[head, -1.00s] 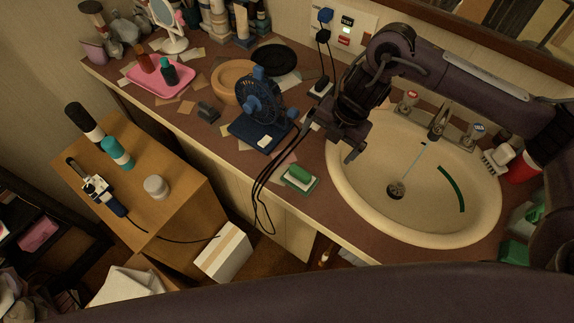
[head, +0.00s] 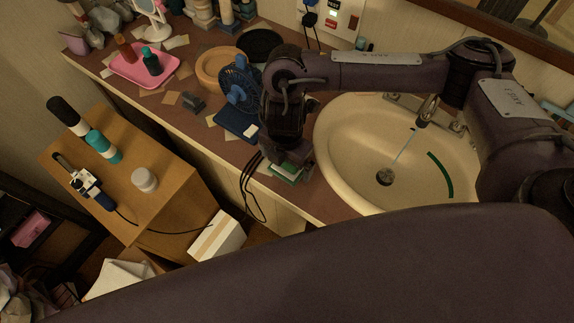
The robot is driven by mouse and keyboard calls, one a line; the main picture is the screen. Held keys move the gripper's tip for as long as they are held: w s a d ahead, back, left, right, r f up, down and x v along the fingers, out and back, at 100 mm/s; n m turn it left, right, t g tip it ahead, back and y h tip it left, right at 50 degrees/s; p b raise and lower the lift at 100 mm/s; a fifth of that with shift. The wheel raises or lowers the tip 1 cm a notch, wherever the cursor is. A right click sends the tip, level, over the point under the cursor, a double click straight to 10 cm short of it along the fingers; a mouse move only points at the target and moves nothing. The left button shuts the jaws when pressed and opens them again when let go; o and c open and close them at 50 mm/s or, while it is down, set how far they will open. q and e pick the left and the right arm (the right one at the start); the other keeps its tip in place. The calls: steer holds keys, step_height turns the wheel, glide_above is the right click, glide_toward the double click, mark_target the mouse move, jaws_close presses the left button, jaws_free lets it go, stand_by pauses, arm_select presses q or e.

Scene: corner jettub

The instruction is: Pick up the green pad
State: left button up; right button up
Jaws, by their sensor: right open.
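The green pad sat on a small pale, green-edged base near the counter's front edge. Now my right gripper (head: 287,163) is directly over that spot and hides most of it. Only part of the pale, green-edged base (head: 286,175) shows below the fingers, and I cannot make out the pad's top. The right gripper points down with its jaws open, one finger to each side as far as I can see. Whether the fingers touch the pad cannot be told. My left gripper is out of view.
The sink (head: 338,178) lies just right of the gripper. A blue fan (head: 238,85) stands behind and left of it, with black cables (head: 250,185) hanging over the counter edge. A pink tray (head: 143,68) with bottles is farther left. A wooden cabinet (head: 160,205) stands in front.

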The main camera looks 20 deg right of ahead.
mark_target(286, 163)
steer(key=shift+f, duration=0.65)
steer(key=c, duration=1)
steer(key=shift+r, duration=0.15)
steer(key=r+p, duration=0.2)
steer(key=r, duration=0.5)
steer(key=shift+w+r, duration=0.1)
steer(key=shift+w, duration=0.1)
steer(key=r, duration=1.2)
steer(key=shift+s+r+p, duration=0.2)
steer(key=shift+r+p, duration=0.1)
steer(key=shift+p, duration=0.1)
